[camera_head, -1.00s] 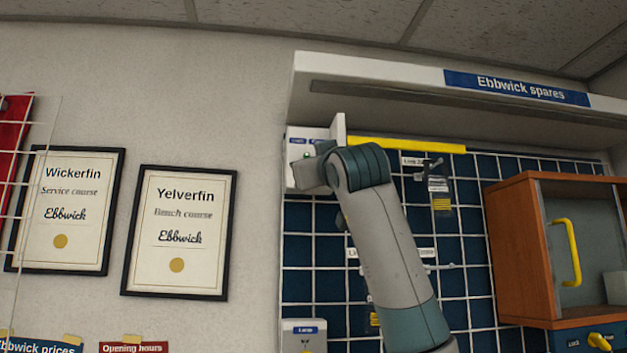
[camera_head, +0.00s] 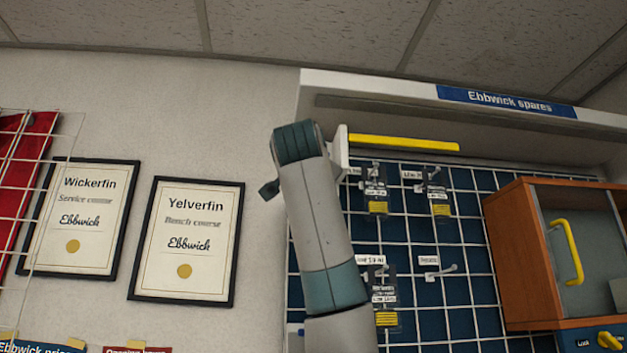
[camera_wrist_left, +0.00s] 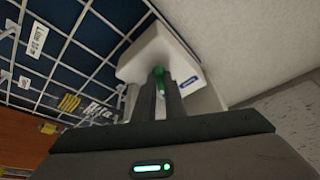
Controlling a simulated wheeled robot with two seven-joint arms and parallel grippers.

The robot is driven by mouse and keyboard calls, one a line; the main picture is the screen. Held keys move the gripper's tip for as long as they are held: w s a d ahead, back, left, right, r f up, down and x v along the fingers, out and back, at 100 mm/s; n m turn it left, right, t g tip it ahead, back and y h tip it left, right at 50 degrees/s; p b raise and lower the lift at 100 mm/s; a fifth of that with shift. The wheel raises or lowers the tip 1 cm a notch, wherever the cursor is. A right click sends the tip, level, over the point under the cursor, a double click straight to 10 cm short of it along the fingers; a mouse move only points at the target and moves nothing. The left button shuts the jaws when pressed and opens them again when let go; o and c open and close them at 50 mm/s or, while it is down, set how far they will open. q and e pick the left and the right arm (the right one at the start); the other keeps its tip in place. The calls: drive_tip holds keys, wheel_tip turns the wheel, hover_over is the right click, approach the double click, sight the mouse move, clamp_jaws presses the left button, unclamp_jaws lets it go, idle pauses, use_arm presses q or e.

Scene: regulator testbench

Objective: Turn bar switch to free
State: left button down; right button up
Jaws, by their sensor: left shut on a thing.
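In the left wrist view my left gripper (camera_wrist_left: 165,95) is shut on a green bar switch (camera_wrist_left: 158,72) on the front of a white box (camera_wrist_left: 150,45). Only a small part of the bar shows between and beyond the dark fingers, so its exact angle is hard to tell. A small blue label (camera_wrist_left: 189,81) is on the box beside the fingers; I cannot read it. In the head view my left arm hides the gripper and switch; only a white edge panel (camera_head: 341,152) shows beside the arm. My right gripper is not in view.
A shelf marked Ebbwick spares (camera_head: 507,100) overhangs the spot, with a yellow strip (camera_head: 403,143) beneath it. A wire grid with hooks and hanging packets (camera_head: 376,203) lies to the right, then a wooden cabinet (camera_head: 510,255) with a yellow handle. Framed certificates (camera_head: 187,240) hang at left.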

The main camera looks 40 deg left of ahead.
use_arm(q)
drive_tip(key=m+h, duration=0.1)
drive_tip(key=m, duration=0.1)
drive_tip(key=shift+m+b, duration=0.35)
drive_tip(key=shift+m, duration=0.05)
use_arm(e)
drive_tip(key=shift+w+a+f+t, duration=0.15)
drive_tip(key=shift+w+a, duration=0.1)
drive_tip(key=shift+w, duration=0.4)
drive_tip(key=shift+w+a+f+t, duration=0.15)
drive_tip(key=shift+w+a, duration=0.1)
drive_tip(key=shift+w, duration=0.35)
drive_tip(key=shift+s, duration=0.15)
use_arm(q)
drive_tip(key=c, duration=2.1)
unclamp_jaws()
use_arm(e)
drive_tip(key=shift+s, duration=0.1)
use_arm(q)
drive_tip(key=shift+s, duration=0.1)
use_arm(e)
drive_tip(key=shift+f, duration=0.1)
